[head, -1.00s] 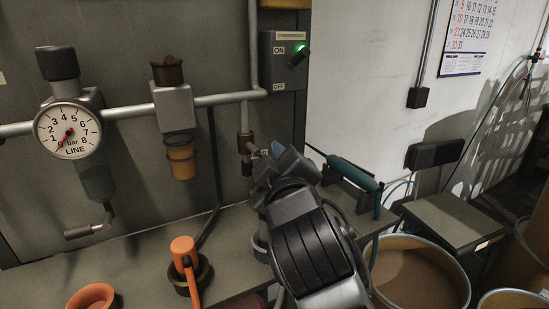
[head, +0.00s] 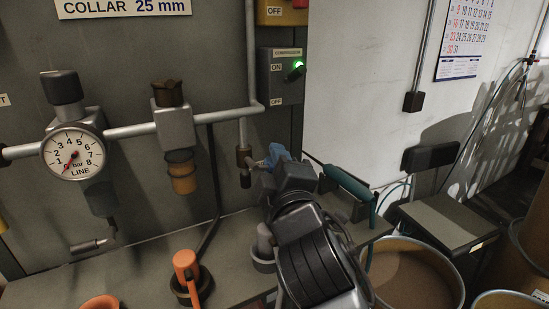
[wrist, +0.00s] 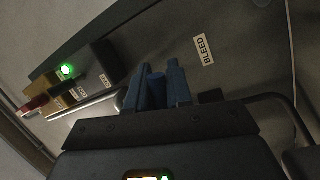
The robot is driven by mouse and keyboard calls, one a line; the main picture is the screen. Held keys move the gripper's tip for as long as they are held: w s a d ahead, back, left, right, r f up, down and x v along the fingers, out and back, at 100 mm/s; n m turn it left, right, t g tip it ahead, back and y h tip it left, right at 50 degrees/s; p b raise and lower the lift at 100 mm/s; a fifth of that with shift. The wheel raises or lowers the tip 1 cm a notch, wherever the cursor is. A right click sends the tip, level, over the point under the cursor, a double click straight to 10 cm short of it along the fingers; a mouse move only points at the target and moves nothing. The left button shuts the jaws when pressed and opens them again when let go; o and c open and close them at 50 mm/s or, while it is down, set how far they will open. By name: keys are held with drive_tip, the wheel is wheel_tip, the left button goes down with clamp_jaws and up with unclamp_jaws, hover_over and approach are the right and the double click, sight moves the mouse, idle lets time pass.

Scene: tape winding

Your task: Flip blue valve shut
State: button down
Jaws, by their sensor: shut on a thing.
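The blue valve (head: 244,158) is on the short vertical drop pipe below the line, on the panel's right side. Its lever sticks out to the right, roughly level, toward my gripper (head: 278,155). In the wrist view, the blue handle (wrist: 157,90) stands between the two bluish fingers of my gripper (wrist: 157,83), which is shut on it. The gripper body and wrist hide part of the lever's end in the head view.
A pressure gauge (head: 73,153) and a filter unit (head: 175,130) sit on the line to the left. An ON/OFF box (head: 282,75) with a green light is above the valve. An orange-handled tool (head: 187,272) stands on the bench; a teal-handled tool (head: 348,184) is right of my gripper.

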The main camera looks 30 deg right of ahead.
drive_tip(key=shift+r+n+t+y+p, duration=0.15)
drive_tip(key=shift+r+n+t+p, duration=0.15)
drive_tip(key=shift+n+p, duration=0.45)
drive_tip(key=shift+r+n+t+y+p, duration=0.2)
drive_tip(key=shift+r+n+p, duration=0.2)
drive_tip(key=shift+n, duration=0.55)
drive_tip(key=c, duration=1.1)
unclamp_jaws()
drive_tip(key=b+v, duration=0.2)
drive_tip(key=v, duration=0.6)
